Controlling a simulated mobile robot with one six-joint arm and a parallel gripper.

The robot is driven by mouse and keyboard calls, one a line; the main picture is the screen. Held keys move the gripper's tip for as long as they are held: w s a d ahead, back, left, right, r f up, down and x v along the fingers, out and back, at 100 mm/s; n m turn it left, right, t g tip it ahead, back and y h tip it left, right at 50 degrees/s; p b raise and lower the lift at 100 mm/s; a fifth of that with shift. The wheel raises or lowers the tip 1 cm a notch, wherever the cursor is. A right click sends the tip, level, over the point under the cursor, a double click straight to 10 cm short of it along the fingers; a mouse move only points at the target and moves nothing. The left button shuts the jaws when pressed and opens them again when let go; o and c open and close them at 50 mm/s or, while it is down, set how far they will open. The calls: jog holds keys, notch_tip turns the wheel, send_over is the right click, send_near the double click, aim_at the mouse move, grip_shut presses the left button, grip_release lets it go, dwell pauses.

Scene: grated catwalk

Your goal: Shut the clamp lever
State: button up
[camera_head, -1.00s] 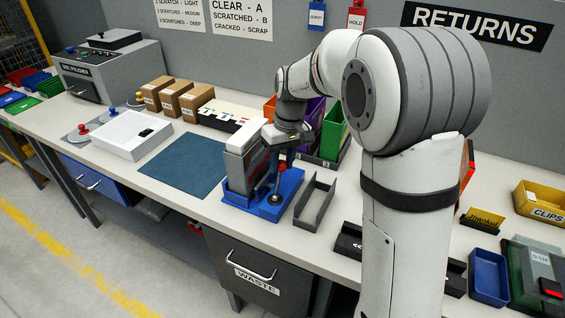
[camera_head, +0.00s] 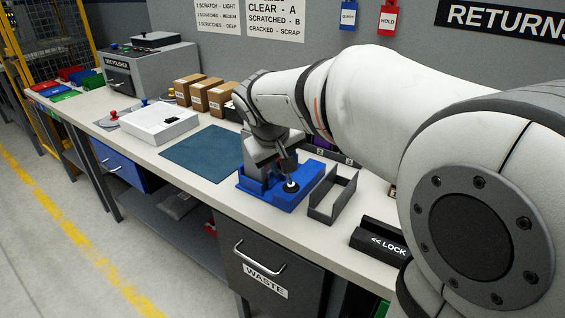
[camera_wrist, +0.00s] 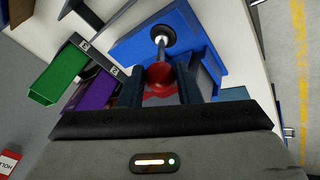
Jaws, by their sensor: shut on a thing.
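The blue clamp base (camera_head: 262,193) sits on the bench just right of the teal mat, and also shows in the wrist view (camera_wrist: 205,45). Its metal rod (camera_wrist: 161,50) runs from a dark round foot (camera_wrist: 163,37) toward a red lever knob (camera_wrist: 159,73). My gripper (camera_wrist: 162,88) has the red knob between its dark fingers and is shut on it. In the head view my gripper (camera_head: 278,160) is low over the clamp and hides the knob and much of the upper clamp.
A dark open tray (camera_head: 333,197) stands close right of the clamp, with a black LOCK block (camera_head: 380,243) beyond it. The teal mat (camera_head: 204,150) left of the clamp is clear. A white flat box (camera_head: 160,122) and brown cartons (camera_head: 205,95) stand farther left.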

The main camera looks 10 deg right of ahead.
jog(key=shift+s+a+f, duration=0.2)
jog(key=shift+a+f, duration=0.05)
jog(key=shift+a, duration=0.05)
jog(key=shift+f, duration=0.1)
jog(key=o, duration=1)
jog(key=shift+c, duration=0.2)
jog(key=v, duration=0.8)
jog(key=shift+p, duration=0.35)
